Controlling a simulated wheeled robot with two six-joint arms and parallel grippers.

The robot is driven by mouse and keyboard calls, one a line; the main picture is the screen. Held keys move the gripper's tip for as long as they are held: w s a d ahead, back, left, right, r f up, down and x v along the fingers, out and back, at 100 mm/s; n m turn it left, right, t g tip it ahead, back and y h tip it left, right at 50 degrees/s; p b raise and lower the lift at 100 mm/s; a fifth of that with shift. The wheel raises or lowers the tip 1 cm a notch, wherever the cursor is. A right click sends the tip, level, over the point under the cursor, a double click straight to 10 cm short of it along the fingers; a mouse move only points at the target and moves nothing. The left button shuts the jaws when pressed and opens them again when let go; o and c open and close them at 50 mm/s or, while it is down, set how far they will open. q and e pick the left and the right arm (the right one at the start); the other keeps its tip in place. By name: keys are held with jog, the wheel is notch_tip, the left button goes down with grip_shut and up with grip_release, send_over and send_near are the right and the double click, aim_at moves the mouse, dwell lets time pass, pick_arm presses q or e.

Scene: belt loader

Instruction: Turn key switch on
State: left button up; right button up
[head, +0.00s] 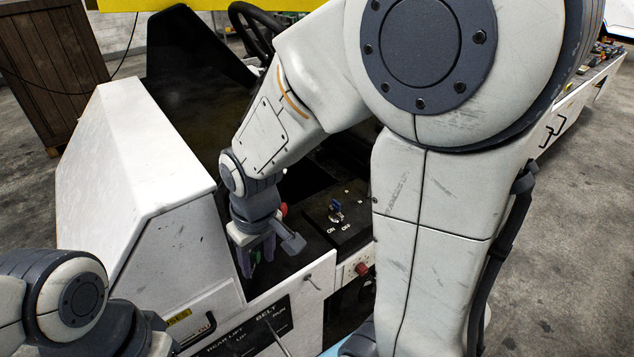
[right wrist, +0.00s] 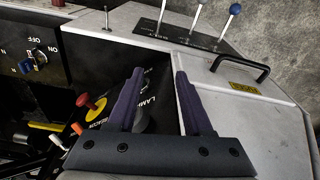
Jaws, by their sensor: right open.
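The key switch with its blue key (head: 336,210) sits on a black panel marked ON and OFF, right of my right gripper in the head view. In the right wrist view the blue key (right wrist: 26,67) is at the left, beside the ON and OFF marks. My right gripper (head: 257,262) points down over the console, left of the key switch and apart from it. Its two purple fingers (right wrist: 158,76) are open with nothing between them. Part of my left arm shows at the lower left of the head view, but its gripper is not in view.
A red knob (right wrist: 90,106) and orange and white levers stand near my right fingers. Upright levers (right wrist: 194,20) with white and blue knobs and a black handle (right wrist: 240,62) lie beyond. The steering wheel (head: 256,25) is at the back.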

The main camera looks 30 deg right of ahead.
jog(key=w+d+r+m+p, duration=0.1)
jog(key=w+d+m+p, duration=0.1)
jog(key=w+d, duration=0.5)
jog(key=g, duration=0.2)
send_over(337, 201)
notch_tip(337, 201, down, 6)
jog(key=shift+a+r, duration=0.1)
jog(key=shift+r, duration=0.15)
jog(key=shift+f, duration=0.3)
notch_tip(337, 201, down, 8)
jog(key=p, duration=0.2)
jog(key=shift+f+p, duration=0.1)
jog(key=shift+p, duration=0.3)
pick_arm(q)
notch_tip(337, 201, up, 7)
jog(key=shift+f, duration=0.2)
pick_arm(e)
jog(key=shift+f, duration=0.75)
pick_arm(q)
jog(key=shift+s+a, duration=0.1)
pick_arm(e)
grip_shut()
